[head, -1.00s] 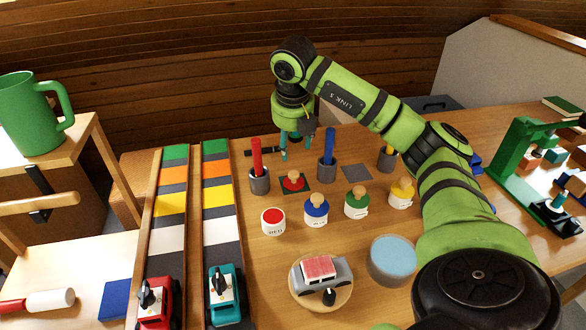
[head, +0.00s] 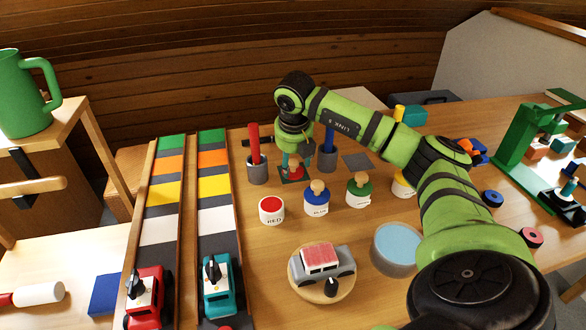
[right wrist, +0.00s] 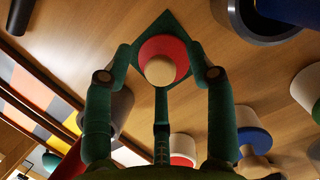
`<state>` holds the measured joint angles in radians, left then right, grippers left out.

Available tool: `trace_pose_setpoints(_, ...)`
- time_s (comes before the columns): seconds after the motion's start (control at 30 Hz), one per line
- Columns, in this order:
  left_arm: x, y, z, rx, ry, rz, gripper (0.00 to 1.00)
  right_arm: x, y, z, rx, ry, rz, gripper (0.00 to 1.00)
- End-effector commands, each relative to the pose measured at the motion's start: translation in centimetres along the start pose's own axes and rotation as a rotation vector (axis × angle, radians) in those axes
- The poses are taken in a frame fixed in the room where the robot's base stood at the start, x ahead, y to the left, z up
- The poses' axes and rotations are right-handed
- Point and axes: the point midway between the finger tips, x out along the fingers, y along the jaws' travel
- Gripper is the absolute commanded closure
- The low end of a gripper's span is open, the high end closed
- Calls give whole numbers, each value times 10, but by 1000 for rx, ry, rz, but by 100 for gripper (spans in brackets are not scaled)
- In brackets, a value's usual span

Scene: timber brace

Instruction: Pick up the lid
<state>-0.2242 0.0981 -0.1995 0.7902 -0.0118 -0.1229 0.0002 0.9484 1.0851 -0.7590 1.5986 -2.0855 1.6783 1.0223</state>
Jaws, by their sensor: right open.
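The red lid with a pale wooden knob (head: 296,173) lies on a small dark green square mat on the table; it also shows in the right wrist view (right wrist: 172,46). My right gripper (head: 291,162) is pointed down over the lid. In the right wrist view its open fingers (right wrist: 160,58) stand apart on both sides of the lid and knob, with nothing held. The jar labelled RED (head: 271,211) stands nearer, with no knobbed lid on it. My left gripper is not in view.
Jars with knobbed lids, blue (head: 317,199) and green (head: 359,190), stand close by. Grey cups holding a red rod (head: 254,145) and a blue rod (head: 329,140) flank the mat.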

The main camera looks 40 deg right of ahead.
Motion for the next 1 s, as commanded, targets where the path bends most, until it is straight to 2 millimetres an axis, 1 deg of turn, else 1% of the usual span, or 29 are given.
trace_pose_setpoints(0.1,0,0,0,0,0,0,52,0,0,0,0,0,0,44)
trace_pose_setpoints(0.13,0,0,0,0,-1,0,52,0,0,0,0,0,0,48)
trace_pose_setpoints(0.17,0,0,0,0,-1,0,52,0,0,0,0,0,0,60)
trace_pose_setpoints(0.2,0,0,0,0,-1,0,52,0,0,0,0,0,0,76)
trace_pose_setpoints(0.23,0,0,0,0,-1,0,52,0,0,0,0,0,0,88)
trace_pose_setpoints(0.27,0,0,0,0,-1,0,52,0,0,0,0,0,0,94)
trace_pose_setpoints(0.63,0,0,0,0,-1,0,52,-1,0,0,0,0,0,94)
trace_pose_setpoints(0.77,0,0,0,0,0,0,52,-5,0,2,0,-1,1,94)
trace_pose_setpoints(0.87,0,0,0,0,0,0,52,-14,1,4,1,-2,2,94)
trace_pose_setpoints(0.97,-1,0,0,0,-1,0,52,-30,1,9,2,-4,3,94)
trace_pose_setpoints(1.0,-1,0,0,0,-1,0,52,-39,1,12,2,-5,4,94)
